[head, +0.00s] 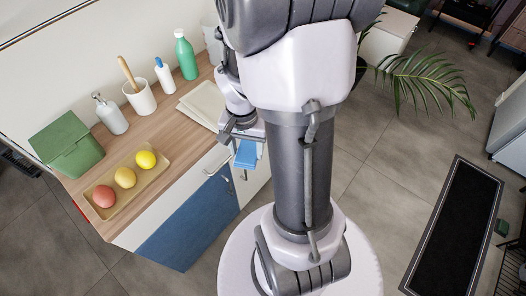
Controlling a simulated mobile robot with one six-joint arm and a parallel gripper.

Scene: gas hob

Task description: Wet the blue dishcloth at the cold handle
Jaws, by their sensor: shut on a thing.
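A blue dishcloth (246,154) hangs from my gripper (241,135) in the head view. My gripper is shut on it, just off the right edge of the wooden counter, in front of the cabinet. The cloth hangs clear of the floor, and my own arm partly covers the area around it. I see no tap or cold handle in this view.
The wooden counter (150,136) holds a green bin (67,146), a tray of fruit (129,198), a soap dispenser (110,115), a brush crock (140,98), bottles and a pale folded cloth or board (203,104). A plant (424,78) and black mat (442,235) lie right.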

